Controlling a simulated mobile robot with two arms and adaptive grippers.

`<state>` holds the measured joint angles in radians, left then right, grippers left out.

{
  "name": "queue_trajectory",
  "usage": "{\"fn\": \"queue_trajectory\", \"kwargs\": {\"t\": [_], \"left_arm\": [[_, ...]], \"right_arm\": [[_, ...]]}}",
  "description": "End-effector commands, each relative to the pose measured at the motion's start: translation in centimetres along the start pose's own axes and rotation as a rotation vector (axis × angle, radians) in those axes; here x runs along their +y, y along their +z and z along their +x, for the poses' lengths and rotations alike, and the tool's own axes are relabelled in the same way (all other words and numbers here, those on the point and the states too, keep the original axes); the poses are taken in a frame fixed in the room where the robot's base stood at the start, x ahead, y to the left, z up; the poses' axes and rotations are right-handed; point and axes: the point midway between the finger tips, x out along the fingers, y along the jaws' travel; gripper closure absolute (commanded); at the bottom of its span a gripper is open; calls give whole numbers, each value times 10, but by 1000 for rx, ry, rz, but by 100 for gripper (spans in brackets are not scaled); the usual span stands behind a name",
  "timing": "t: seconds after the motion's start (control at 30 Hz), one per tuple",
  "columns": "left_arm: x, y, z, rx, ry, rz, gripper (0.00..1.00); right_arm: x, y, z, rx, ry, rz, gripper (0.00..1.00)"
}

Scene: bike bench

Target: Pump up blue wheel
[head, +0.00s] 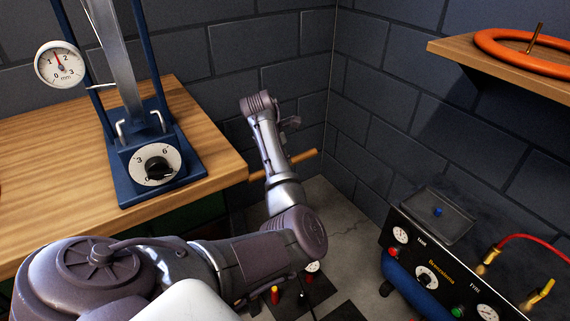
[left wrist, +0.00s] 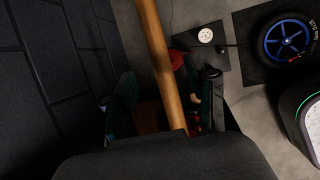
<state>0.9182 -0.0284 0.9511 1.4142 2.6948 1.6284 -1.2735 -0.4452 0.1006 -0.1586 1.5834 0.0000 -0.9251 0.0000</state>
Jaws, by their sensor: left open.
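A blue wheel with a black tyre (left wrist: 290,40) lies on a dark mat at the upper right of the left wrist view. A wooden bar (left wrist: 158,55), like a pump handle, runs down that view; it also shows behind my left arm in the head view (head: 303,158). My left gripper (left wrist: 168,95) is open, with the bar between its dark fingers; I cannot tell whether they touch it. The gripper is mostly hidden in the head view. A round white gauge (left wrist: 205,35) sits on a dark plate near the wheel. My right gripper is not in view.
A wooden bench (head: 60,150) at left bears a blue stand (head: 155,165) with dials. A compressor panel (head: 440,260) with hoses stands at right. A shelf (head: 490,60) holds an orange ring (head: 515,62). Brick walls meet close behind my left arm.

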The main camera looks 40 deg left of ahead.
Motion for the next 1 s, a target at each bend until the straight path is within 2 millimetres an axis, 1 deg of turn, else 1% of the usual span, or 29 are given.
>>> {"fn": "queue_trajectory", "kwargs": {"t": [0.03,0.1,0.2,0.33,0.5,0.8,0.83,0.97,1.0], "left_arm": [[0,-2,12,3,-3,2,43],[-1,-2,26,4,-3,1,43],[0,-2,43,3,-1,1,43],[0,-1,60,3,0,0,43],[0,-1,72,1,2,0,43],[0,0,74,1,2,0,43],[0,0,74,1,2,0,45],[0,0,74,1,2,0,67],[0,0,74,1,2,0,73]], "right_arm": [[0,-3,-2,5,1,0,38],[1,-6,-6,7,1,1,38],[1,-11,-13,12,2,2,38],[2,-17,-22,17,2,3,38],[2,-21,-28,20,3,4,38],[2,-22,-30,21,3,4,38],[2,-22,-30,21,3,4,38],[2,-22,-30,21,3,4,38],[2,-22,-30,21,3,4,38]]}}
